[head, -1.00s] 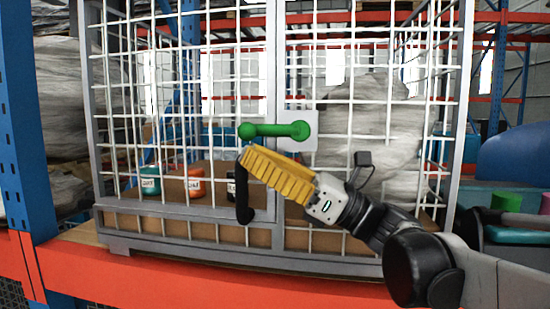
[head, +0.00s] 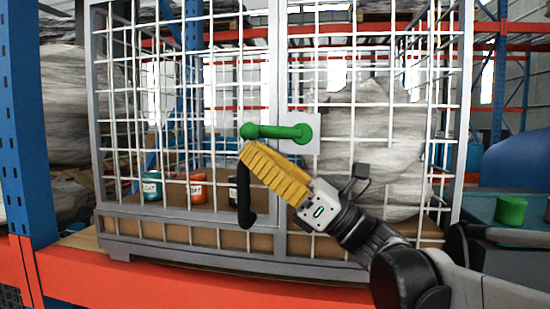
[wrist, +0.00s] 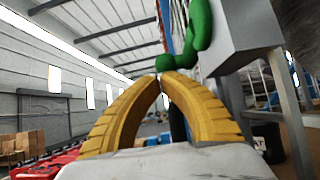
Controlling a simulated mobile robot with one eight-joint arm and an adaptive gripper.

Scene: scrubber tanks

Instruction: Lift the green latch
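The green latch (head: 275,132) is a bar lying nearly level across the cage front, with rounded ends and its right end on a pale plate (head: 313,123). In the wrist view the latch (wrist: 200,25) shows at the top, just beyond my fingertips. My gripper (head: 243,150) has yellow ribbed fingers and comes up from the lower right. Its tips are just under the latch's left end; I cannot tell whether they touch it. In the wrist view the fingertips of my gripper (wrist: 161,76) meet, with nothing seen between them.
The wire cage (head: 185,215) stands on an orange shelf beam (head: 200,282). A black handle (head: 245,195) hangs beside my fingers. Inside are a teal container (head: 151,187) and an orange one (head: 196,187). A green cylinder (head: 511,210) sits at the right.

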